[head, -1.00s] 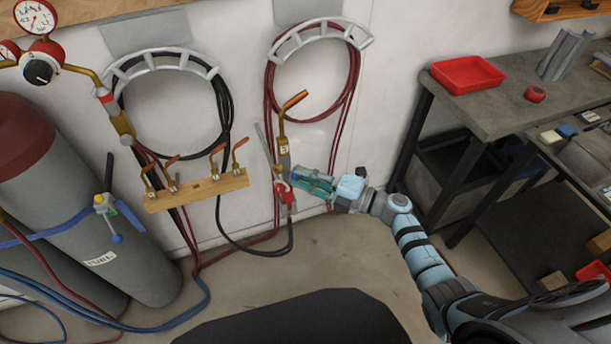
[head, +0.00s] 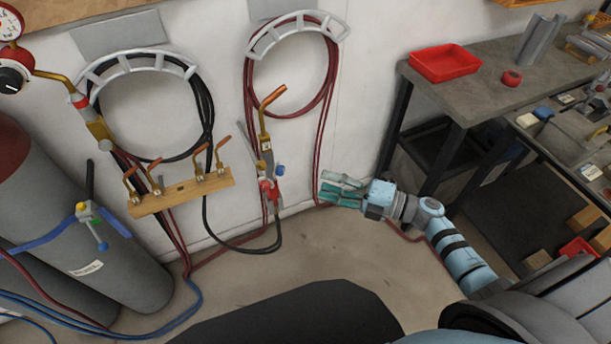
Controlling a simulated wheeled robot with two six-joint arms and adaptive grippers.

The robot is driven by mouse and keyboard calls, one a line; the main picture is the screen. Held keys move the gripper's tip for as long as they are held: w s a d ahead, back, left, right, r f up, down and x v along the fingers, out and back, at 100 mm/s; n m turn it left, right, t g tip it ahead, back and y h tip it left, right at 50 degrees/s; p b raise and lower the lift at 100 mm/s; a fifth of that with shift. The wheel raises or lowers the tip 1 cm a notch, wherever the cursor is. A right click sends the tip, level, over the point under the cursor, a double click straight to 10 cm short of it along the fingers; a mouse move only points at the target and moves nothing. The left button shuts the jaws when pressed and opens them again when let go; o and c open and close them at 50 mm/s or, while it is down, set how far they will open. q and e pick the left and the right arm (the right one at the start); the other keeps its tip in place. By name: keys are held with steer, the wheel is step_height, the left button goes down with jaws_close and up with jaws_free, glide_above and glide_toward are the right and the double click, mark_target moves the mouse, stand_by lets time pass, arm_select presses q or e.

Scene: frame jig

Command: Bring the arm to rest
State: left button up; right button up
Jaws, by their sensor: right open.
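My right arm comes in from the lower right. My right gripper (head: 330,188) is open and empty, pointing left in front of the white wall. It is apart from the torch (head: 264,130), which stands upright to its left with a copper tip and a red part (head: 268,190) low on it. The red hose behind the gripper hangs from its rack on the wall. My left gripper is not in view.
A grey workbench (head: 480,100) with a red tray (head: 445,78) stands at the right, near my right arm. A wooden rack (head: 185,193) with several copper tips is on the wall. Grey cylinders (head: 110,240) stand at the left.

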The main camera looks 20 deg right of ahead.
steer(key=shift+s+d, duration=0.5)
steer(key=shift+d, duration=0.05)
